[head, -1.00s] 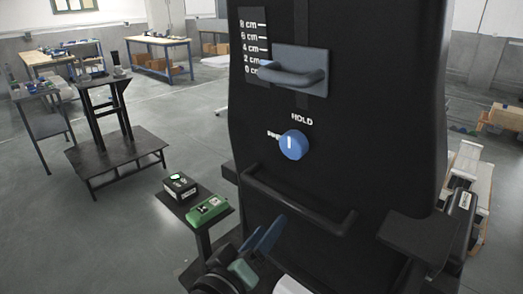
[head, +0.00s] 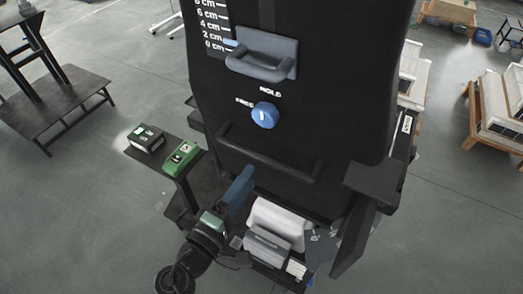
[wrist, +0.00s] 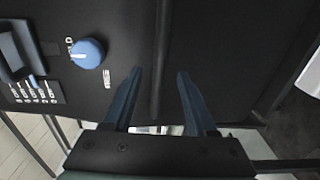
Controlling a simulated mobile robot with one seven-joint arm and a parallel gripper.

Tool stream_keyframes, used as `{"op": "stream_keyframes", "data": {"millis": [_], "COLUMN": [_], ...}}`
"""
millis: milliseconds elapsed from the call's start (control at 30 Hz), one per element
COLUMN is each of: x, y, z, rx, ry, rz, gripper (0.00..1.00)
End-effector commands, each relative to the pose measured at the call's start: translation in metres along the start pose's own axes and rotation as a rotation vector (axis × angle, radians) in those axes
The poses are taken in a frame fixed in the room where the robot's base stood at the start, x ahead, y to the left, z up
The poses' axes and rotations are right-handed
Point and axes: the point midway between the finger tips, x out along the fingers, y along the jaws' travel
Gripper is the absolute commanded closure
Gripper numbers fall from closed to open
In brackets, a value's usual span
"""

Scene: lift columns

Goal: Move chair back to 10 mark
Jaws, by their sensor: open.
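The black chair back (head: 345,95) fills the middle of the head view. Its grey lift handle (head: 262,62) carries a blue pointer (head: 230,43) close to the 2 cm line of the white scale (head: 212,28); the scale's top is cut off. A blue knob (head: 265,115) sits below, between the FREE and HOLD labels. In the wrist view the knob (wrist: 87,53) has its white line towards HOLD. A black bar (head: 268,158) crosses lower down. My gripper (head: 244,178) is below and left of the knob. In the wrist view its fingers (wrist: 160,72) are apart and empty, facing the panel.
A small side shelf (head: 165,158) at left holds a black box (head: 146,138) and a green box (head: 181,157). White and grey items (head: 278,222) lie on the seat. A dark armrest (head: 375,180) juts out at right. A dark stand (head: 50,105) is further left; floor between is clear.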

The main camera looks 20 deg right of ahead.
Motion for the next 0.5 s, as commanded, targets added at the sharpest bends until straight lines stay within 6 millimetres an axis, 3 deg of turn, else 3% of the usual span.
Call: {"op": "stream_keyframes", "data": {"millis": [200,500], "x": [0.046,0.076], "y": [0.004,0.001], "z": [0.000,0.000], "rx": [0.001,0.001], "ry": [-0.003,0.000], "rz": [0.000,-0.001], "gripper": [0.43,0.43]}}
